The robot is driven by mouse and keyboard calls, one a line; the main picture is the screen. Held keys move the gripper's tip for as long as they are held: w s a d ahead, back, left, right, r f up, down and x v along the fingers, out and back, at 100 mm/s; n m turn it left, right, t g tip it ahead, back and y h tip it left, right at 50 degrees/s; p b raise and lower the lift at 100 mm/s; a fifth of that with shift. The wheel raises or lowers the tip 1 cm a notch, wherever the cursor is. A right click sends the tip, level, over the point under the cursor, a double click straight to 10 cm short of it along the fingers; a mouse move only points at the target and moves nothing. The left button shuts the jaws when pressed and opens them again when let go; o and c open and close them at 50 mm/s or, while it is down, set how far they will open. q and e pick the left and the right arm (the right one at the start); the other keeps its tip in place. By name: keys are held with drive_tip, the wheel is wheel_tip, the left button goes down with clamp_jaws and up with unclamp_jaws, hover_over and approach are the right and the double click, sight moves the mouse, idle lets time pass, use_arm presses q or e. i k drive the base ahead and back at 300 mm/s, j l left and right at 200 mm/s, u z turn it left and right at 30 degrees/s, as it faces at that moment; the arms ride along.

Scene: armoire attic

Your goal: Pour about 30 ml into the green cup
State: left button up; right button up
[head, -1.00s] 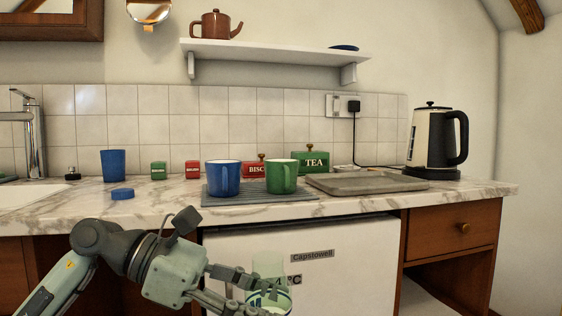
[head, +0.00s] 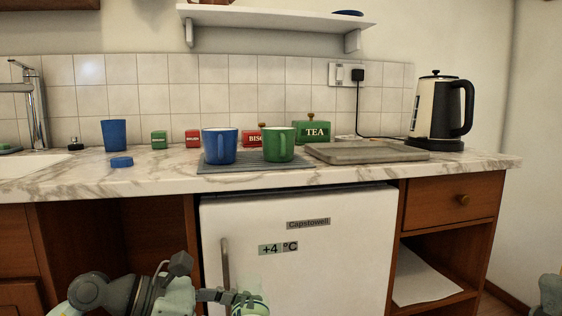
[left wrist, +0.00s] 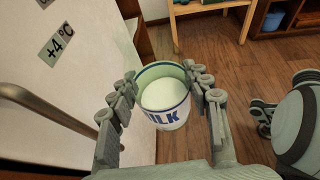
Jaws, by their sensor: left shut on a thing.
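The green cup (head: 279,144) stands upright on a grey mat (head: 219,168) on the counter, just right of a blue mug (head: 219,146). My left gripper (head: 236,301) is low in front of the white fridge, well below the counter top. It is shut on a milk container (left wrist: 165,112), with one finger on each side of it in the left wrist view. The container is open at the top, lettered "MILK", and white milk shows inside. The inside of the green cup is hidden from the head view. My right gripper is not in view.
A stone-like tray (head: 366,152) and a kettle (head: 440,112) stand right of the cup. Behind are a green TEA tin (head: 313,130) and a red tin (head: 253,138). A blue tumbler (head: 114,134) and blue lid (head: 121,162) are at left. The fridge handle (head: 225,268) is beside my left gripper.

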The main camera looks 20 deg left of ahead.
sight(279, 142)
drive_tip(key=i+l+u, duration=0.15)
drive_tip(key=l+u, duration=0.15)
drive_tip(key=l, duration=0.6)
drive_tip(key=l+u, duration=0.25)
drive_tip(key=l, duration=0.65)
